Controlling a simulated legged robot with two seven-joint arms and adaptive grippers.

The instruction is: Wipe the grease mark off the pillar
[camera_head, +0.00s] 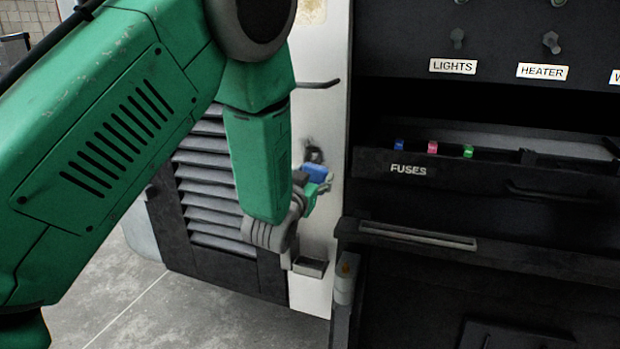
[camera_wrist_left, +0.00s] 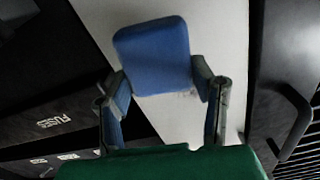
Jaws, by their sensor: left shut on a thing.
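The pillar (camera_head: 322,115) is a pale upright panel left of the dark cabinet in the head view; it also fills the middle of the left wrist view (camera_wrist_left: 218,42). My left gripper (camera_head: 314,176) is shut on a blue block (camera_wrist_left: 152,52), perhaps a sponge, in front of the pillar. The block's blue side also shows in the head view (camera_head: 315,172). A faint grey smudge (camera_wrist_left: 187,93), likely the grease mark, shows on the pillar beside the block, partly hidden by block and finger. Whether the block touches the pillar I cannot tell. My right gripper is not in view.
A dark cabinet stands right, with LIGHTS (camera_head: 453,66) and HEATER (camera_head: 542,71) labels under switches, and a FUSES drawer (camera_head: 480,175) with coloured fuses. A slatted grille (camera_head: 208,185) is left of the pillar. A small open box (camera_head: 310,267) sits low on the pillar.

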